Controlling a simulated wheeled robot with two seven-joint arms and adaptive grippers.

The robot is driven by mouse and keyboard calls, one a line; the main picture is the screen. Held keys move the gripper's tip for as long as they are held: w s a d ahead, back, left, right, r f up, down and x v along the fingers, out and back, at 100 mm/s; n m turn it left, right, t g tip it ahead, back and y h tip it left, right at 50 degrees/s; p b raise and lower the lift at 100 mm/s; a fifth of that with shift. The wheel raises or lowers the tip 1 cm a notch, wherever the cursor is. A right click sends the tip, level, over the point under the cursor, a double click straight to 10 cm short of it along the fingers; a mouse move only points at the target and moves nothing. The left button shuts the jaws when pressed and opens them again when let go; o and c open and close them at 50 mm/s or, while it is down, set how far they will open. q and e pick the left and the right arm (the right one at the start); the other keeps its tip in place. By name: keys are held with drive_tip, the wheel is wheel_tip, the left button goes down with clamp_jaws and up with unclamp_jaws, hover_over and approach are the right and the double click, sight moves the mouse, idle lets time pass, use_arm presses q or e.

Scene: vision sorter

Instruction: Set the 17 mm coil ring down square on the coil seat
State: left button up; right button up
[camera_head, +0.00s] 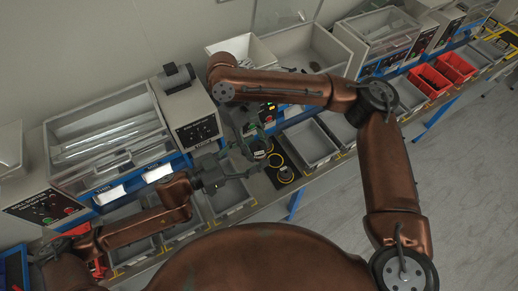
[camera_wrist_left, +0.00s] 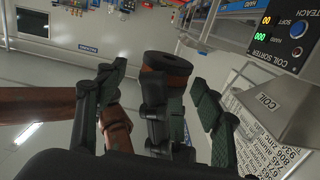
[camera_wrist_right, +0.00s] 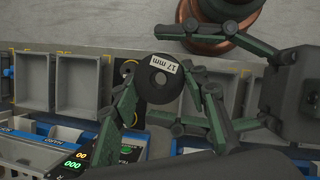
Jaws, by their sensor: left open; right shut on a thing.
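The 17 mm coil ring (camera_wrist_right: 157,82) is a dark disc with a small centre hole and a white "17 mm" label. My right gripper (camera_wrist_right: 163,98) is shut on it. In the left wrist view the ring (camera_wrist_left: 166,66) shows a copper-brown side. In the head view the ring (camera_head: 258,153) is above a black plate (camera_head: 272,170) with yellow circles. A yellow-ringed round spot (camera_head: 285,175) lies on that plate; I cannot tell whether it is the coil seat. My left gripper (camera_head: 245,167) is open and empty, its fingers spread on either side of the ring in its wrist view.
Grey bins (camera_head: 308,143) line the bench front on both sides of the plate. The coil sorter (camera_wrist_left: 277,42) stands close by, with a grey "COIL" block (camera_wrist_left: 275,105). Red bins (camera_head: 430,80) are farther right. Both grippers are close together.

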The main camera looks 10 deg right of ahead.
use_arm(q)
drive_tip(key=v, duration=1)
wheel_tip(320, 180, down, 4)
drive_tip(key=s+n+t+y, duration=0.1)
drive_tip(key=n+t+y, duration=0.5)
drive_tip(key=n+t, duration=0.15)
drive_tip(key=x, duration=1.1)
drive_tip(key=shift+w+m, duration=0.35)
use_arm(e)
drive_tip(key=w+a+f+n+t+h, duration=0.1)
drive_tip(key=w+a+f+n, duration=0.3)
drive_tip(key=f, duration=0.1)
drive_tip(key=shift+w+a+f+n, duration=0.25)
drive_tip(key=shift+f+n, duration=0.05)
use_arm(q)
drive_tip(key=shift+d+t, duration=0.1)
drive_tip(key=shift+t, duration=0.15)
drive_tip(key=shift+c, duration=0.2)
